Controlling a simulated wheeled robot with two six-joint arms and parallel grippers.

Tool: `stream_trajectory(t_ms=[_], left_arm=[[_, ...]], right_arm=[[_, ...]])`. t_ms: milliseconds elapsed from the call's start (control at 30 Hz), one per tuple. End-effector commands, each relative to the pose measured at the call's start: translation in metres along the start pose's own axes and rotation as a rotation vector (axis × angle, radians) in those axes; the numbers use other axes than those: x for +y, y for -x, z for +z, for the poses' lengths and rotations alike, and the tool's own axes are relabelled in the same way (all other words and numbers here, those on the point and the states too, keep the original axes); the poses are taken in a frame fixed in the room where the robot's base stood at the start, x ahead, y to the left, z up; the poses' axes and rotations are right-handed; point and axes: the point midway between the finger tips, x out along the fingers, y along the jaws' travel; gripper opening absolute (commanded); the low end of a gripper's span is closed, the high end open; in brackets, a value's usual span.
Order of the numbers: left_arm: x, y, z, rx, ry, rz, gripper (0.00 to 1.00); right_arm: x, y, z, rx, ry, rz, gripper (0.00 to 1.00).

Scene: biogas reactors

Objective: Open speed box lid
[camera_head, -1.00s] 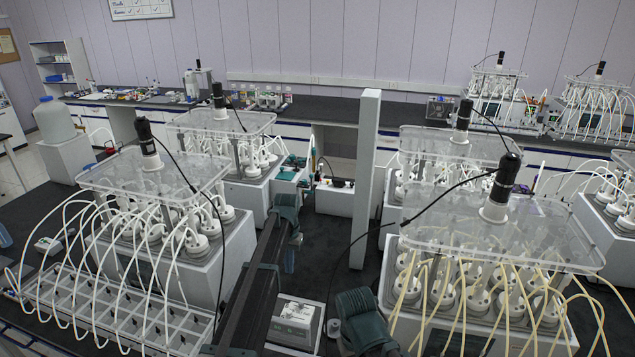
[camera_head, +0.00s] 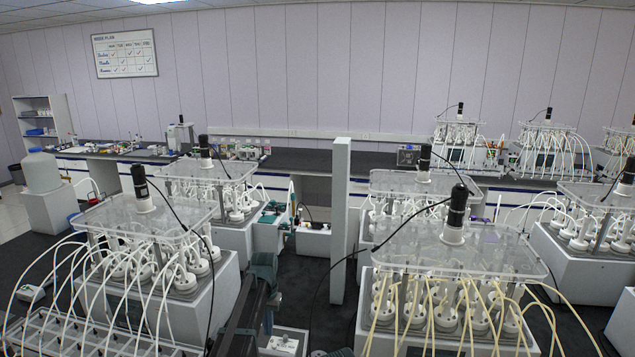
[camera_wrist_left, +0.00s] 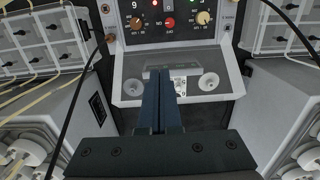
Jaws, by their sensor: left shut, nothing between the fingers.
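In the left wrist view, a clear-looking lid (camera_wrist_left: 207,64) covers the lower front of a control box. Two pale round knobs (camera_wrist_left: 209,82) and a small white panel show through it, and it looks closed. Whether the fingertips touch the lid I cannot tell. In the head view my left arm reaches forward between the reactors. My right gripper is not in view.
A left reactor (camera_head: 165,290) with white tubes and a right reactor (camera_head: 440,318) with yellow tubes flank the aisle. A tall white post (camera_head: 340,220) stands between them. A low white box (camera_head: 313,243) is on the dark floor behind. Cables and tubes hang close to the arm.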

Motion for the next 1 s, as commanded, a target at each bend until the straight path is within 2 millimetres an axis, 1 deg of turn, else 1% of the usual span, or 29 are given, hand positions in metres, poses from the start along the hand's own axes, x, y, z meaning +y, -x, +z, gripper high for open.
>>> stream_trajectory(t_ms=[33, 167, 367, 467, 500, 567, 667, 767, 800, 867, 900, 1000], left_arm=[[0.006, -0.008, 0.009, -0.001, -0.005, -0.001, 0.0], [0.015, -0.016, 0.02, -0.002, -0.011, -0.006, 0.0], [0.035, -0.035, 0.045, -0.004, -0.024, -0.015, 0.0], [0.047, -0.049, 0.064, -0.005, -0.034, -0.021, 0.0], [0.054, -0.057, 0.074, -0.005, -0.039, -0.024, 0.0], [0.062, -0.066, 0.088, -0.006, -0.046, -0.028, 0.0], [0.08, -0.088, 0.118, -0.007, -0.061, -0.037, 0.0], [0.098, -0.114, 0.156, -0.008, -0.08, -0.05, 0.0], [0.106, -0.128, 0.175, -0.009, -0.09, -0.056, 0.0], [0.117, -0.147, 0.203, -0.009, -0.103, -0.065, 0.0], [0.123, -0.158, 0.22, -0.009, -0.112, -0.07, 0.0], [0.134, -0.178, 0.254, -0.008, -0.128, -0.083, 0.0]], right_arm=[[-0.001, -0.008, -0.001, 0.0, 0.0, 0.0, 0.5], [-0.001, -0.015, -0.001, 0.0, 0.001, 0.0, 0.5], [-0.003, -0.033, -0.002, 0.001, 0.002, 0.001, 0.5], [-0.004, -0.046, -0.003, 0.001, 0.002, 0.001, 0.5], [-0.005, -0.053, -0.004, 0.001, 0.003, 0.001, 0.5], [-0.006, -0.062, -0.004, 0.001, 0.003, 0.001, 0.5], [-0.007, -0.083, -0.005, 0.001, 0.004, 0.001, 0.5], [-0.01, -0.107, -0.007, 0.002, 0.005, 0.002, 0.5], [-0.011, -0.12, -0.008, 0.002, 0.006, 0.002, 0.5], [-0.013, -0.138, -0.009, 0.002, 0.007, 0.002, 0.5], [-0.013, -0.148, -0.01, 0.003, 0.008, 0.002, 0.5], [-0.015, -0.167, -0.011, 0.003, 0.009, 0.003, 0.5]])
